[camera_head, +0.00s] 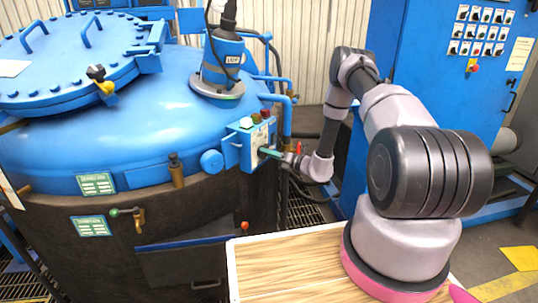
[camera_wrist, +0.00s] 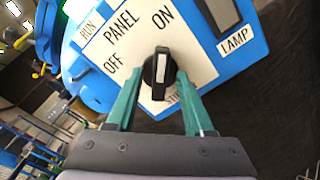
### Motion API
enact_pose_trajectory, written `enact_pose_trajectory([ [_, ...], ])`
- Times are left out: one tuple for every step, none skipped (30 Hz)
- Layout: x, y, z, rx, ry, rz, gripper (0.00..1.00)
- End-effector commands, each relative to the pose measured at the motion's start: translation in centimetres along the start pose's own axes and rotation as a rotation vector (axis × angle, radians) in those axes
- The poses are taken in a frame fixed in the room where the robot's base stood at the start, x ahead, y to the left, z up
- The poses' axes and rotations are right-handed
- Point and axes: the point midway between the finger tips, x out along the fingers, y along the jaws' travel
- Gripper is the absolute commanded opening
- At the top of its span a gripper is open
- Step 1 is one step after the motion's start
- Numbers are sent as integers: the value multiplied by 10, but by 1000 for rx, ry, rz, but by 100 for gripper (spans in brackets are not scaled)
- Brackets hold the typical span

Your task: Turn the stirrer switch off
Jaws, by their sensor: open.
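The stirrer switch is a black knob (camera_wrist: 160,72) with a white stripe on a cream panel plate (camera_wrist: 205,65), seen in the wrist view. Its upper end points towards the ON label; OFF is to its left. A label below it is partly hidden and begins "STI". My gripper (camera_wrist: 157,82) is open, with one green finger on each side of the knob. I cannot tell whether the fingers touch it. In the head view my gripper (camera_head: 268,153) is at the face of the small blue control box (camera_head: 232,153) on the furnace, and the knob is hidden.
A lamp switch marked LAMP (camera_wrist: 234,40) is right of the knob. The blue furnace lid (camera_head: 80,60) and vessel (camera_head: 130,130) fill the left. A blue cabinet (camera_head: 430,55) with several switches stands behind my arm. A wooden-topped table (camera_head: 285,265) is in front.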

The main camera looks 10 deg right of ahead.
Motion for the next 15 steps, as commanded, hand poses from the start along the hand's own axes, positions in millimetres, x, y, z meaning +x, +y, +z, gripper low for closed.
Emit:
enact_pose_trajectory([
  [0, 0, 0, 0, 0, 0, 52],
  [0, 0, 0, 0, 0, 0, 52],
  [0, 0, 0, 0, 0, 0, 52],
  [0, 0, 0, 0, 0, 0, 52],
  [0, 0, 0, 0, 0, 0, 49],
  [0, 0, 0, 0, 0, 0, 33],
  [0, 0, 0, 0, 0, 0, 22],
  [0, 0, 0, 0, 0, 0, 10],
  [0, 0, 0, 0, 0, 0, 0],
  [0, 0, 0, 0, 1, 0, 0],
  [0, 0, 0, 0, 1, 0, 0],
  [0, 0, 0, 0, 1, 0, 0],
  [0, 0, 0, 0, 1, 0, 0],
  [-1, 0, 0, -1, 1, 0, 0],
  [-1, 0, 0, -2, 1, 0, 0],
])
